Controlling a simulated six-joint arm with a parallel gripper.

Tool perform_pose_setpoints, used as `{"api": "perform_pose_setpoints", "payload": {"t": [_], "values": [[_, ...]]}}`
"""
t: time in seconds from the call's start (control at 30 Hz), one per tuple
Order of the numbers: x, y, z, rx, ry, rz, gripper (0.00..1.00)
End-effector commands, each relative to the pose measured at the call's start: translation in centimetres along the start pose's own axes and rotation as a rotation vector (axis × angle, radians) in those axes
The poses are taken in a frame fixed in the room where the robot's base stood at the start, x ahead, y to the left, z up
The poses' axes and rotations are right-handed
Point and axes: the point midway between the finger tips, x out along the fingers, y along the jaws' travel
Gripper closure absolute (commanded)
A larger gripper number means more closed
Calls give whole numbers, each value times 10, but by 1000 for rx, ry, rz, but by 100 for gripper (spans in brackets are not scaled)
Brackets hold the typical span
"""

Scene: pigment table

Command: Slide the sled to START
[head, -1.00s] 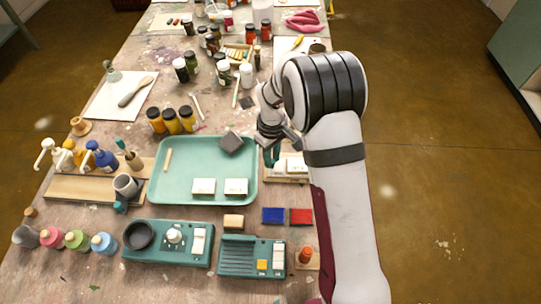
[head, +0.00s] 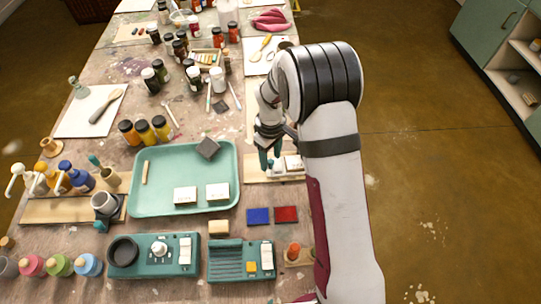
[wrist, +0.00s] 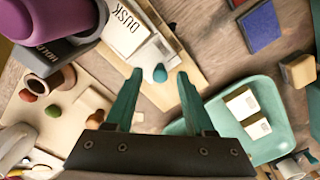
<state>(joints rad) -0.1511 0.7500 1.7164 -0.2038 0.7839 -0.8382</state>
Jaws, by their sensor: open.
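A pale wooden board (head: 256,174) lies to the right of the green tray, with white blocks (head: 292,162) on it. In the wrist view the board (wrist: 187,72) carries a white piece marked DUSK (wrist: 128,30) and a pale piece with a small teal knob (wrist: 160,73), which I take to be the sled. My gripper (head: 268,156) is low over this board. In the wrist view my gripper (wrist: 160,74) is open, and the knob shows between its fingertips with a gap on both sides. I cannot tell whether it is at knob height. No START mark is readable.
The green tray (head: 140,195) holds two white blocks, a grey block and a stick. Blue (head: 258,216) and red (head: 286,214) squares and teal devices (head: 240,262) lie nearer. Jars and bottles stand farther back and left.

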Motion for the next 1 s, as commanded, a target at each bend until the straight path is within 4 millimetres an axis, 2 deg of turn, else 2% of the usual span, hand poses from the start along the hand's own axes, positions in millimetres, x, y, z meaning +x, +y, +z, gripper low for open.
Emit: {"api": "perform_pose_setpoints", "payload": {"t": [0.13, 0.23, 0.5, 0.63, 0.8, 1.0], "values": [[-5, 0, 0, 0, 1, 0, 46], [-23, 1, -1, -1, 3, 3, 46], [-109, 0, -1, 1, 5, 3, 46], [-139, 0, -1, 1, 4, 3, 46], [-157, 0, 0, 1, 1, 0, 46], [-158, 0, 0, 0, 0, 0, 46]]}}
